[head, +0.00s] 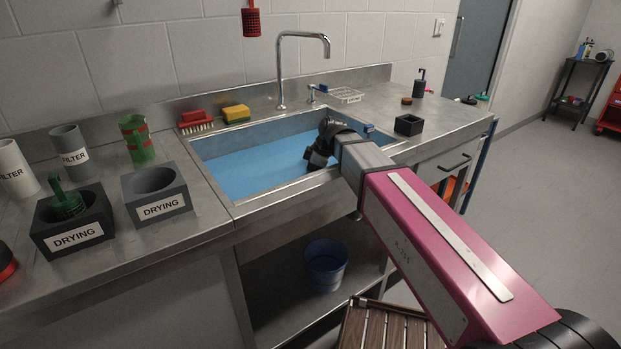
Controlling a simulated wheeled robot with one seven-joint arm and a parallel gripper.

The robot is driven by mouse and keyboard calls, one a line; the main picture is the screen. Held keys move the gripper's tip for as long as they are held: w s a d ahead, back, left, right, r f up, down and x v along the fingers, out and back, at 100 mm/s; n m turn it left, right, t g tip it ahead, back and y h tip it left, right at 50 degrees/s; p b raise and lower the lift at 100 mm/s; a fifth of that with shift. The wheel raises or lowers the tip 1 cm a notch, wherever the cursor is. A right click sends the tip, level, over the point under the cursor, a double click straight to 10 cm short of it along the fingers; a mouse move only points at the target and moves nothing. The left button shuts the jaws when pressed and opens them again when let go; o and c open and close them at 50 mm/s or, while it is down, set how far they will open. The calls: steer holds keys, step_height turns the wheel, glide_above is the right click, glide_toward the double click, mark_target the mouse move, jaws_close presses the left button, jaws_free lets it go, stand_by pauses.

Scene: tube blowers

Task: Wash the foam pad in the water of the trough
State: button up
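The trough (215,146) is a steel sink set in the bench, with blue water (255,168) in it. My arm reaches over its right front rim, and my gripper (316,160) is down inside the trough at the right, at or just above the water. The fingers are dark and mostly hidden by the wrist, so I cannot tell whether they are open or hold anything. I cannot make out the foam pad for certain; it may be hidden at my gripper. A yellow sponge-like block (236,113) lies on the ledge behind the trough.
A red brush (195,121) lies beside the yellow block. A tall tap (281,75) stands behind the trough. Left are two DRYING holders (157,207) (75,232), two FILTER tubes (75,155) (15,170) and a green cylinder (137,145). A black box (408,125) stands right.

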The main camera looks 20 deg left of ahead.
steer(key=shift+w+d, duration=0.15)
steer(key=shift+w, duration=0.05)
steer(key=shift+s, duration=0.2)
steer(key=shift+s+a, duration=0.3)
steer(key=shift+a, duration=0.1)
stand_by(0.4)
step_height(320, 180, up, 18)
steer(key=shift+r, duration=0.25)
stand_by(1.9)
stand_by(1.2)
